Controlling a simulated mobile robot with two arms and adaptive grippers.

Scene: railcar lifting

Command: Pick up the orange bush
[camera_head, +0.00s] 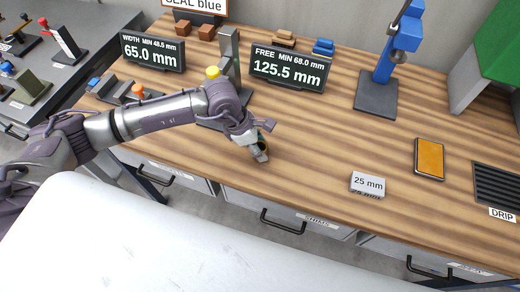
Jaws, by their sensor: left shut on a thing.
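My left gripper (258,151) reaches in from the left over the wooden workbench, pointing down at its front middle. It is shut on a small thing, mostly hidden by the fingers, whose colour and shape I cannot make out. A small orange piece (138,91) shows at the left of the bench, on a grey fixture behind my left arm; I cannot tell whether it is a bush. My right gripper is not in view.
The workbench (310,160) is clear right of my gripper. A "25 mm" block (367,185), an orange-yellow pad (430,158) and a dark drip grate (497,187) lie further right. A blue press (385,70) and two displays, 65.0 mm (152,52) and 125.5 mm (288,68), stand behind.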

